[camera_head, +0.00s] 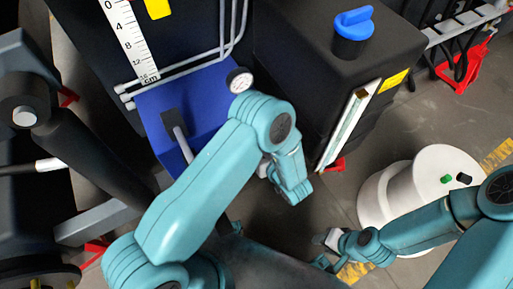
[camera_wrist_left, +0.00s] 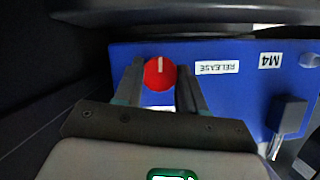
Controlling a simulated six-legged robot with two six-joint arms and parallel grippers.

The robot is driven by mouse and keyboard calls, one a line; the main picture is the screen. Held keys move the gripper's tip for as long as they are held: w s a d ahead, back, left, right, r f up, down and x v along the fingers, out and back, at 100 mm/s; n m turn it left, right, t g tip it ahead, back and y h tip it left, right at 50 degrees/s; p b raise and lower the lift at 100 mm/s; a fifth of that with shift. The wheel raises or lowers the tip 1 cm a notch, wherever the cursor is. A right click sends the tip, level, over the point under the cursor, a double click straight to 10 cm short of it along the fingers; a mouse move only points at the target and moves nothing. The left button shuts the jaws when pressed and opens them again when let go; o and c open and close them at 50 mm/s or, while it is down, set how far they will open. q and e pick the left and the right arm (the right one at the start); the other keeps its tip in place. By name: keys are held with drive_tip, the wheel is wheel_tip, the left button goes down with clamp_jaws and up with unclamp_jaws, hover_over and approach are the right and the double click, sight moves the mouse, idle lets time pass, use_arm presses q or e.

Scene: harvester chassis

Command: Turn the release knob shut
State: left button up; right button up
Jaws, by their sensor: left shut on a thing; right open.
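The red release knob (camera_wrist_left: 160,73) sits on the blue block in the left wrist view, its white mark pointing toward the top of the picture. An upside-down RELEASE label (camera_wrist_left: 217,67) is to its right. My left gripper (camera_wrist_left: 160,85) has a finger on either side of the knob and is shut on it. In the head view the blue block (camera_head: 205,90) is partly covered by my left arm, and the knob and left fingertips are hidden. My right gripper (camera_head: 322,250) is open and empty, low over the floor beside the white round base.
A pressure gauge (camera_head: 240,80) stands at the blue block's corner. A dark tank (camera_head: 300,70) with a blue cap (camera_head: 353,24) is to the right. A dark lever (camera_head: 176,125) stands on the block.

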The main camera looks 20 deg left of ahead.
use_arm(q)
drive_tip(key=shift+w+d+m+g+y, duration=0.1)
drive_tip(key=shift+m+g+y, duration=0.45)
drive_tip(key=shift+m, duration=0.5)
drive_tip(key=shift+m+g+y, duration=0.45)
drive_tip(key=shift+m+y, duration=0.1)
drive_tip(key=shift+m, duration=0.5)
drive_tip(key=o, duration=1.1)
drive_tip(key=shift+c, duration=0.2)
